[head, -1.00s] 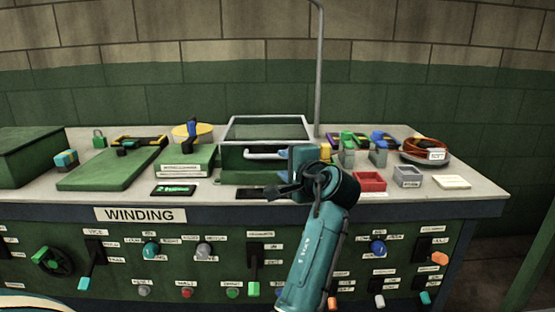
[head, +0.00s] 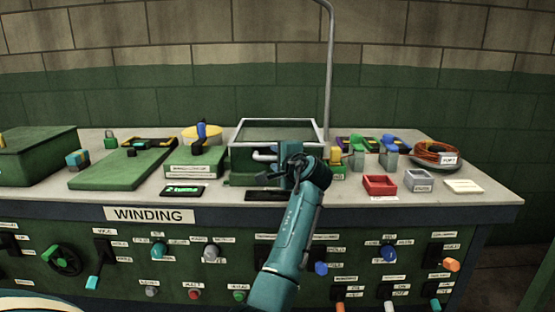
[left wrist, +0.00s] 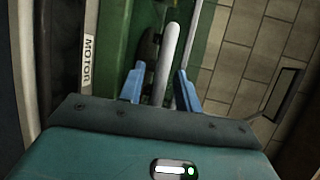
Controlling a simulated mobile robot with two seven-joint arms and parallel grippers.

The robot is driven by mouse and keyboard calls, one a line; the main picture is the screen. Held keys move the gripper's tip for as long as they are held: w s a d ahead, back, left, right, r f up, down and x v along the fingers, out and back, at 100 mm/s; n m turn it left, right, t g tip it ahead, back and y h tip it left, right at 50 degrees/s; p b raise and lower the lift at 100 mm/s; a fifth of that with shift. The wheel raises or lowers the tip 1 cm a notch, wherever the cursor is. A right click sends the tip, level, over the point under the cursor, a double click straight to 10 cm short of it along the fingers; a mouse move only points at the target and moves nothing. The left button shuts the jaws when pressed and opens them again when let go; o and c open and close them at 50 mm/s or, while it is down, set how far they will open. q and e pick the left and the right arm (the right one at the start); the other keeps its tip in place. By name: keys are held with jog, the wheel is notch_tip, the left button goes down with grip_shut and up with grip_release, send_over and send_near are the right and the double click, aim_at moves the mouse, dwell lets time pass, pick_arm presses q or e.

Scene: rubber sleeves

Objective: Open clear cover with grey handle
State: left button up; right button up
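The clear cover (head: 276,131) has a grey frame and lies over the green box (head: 240,165) at the back middle of the table. Its grey handle (head: 264,156) is on the front side, partly hidden by my left gripper (head: 287,173). In the left wrist view the handle (left wrist: 167,55) is a pale grey bar reaching in between the two blue fingers of my left gripper (left wrist: 159,88). The fingers are apart, one on each side of the bar, with gaps showing. My right gripper is not in view.
A green board (head: 122,167) and a yellow-topped green unit (head: 196,157) stand to the left. A red tray (head: 380,186), a grey tray (head: 418,181) and a coil of cable (head: 437,152) are to the right. A grey pole (head: 329,80) rises behind the cover.

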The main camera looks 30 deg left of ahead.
pick_arm(q)
grip_shut()
dwell(0.3)
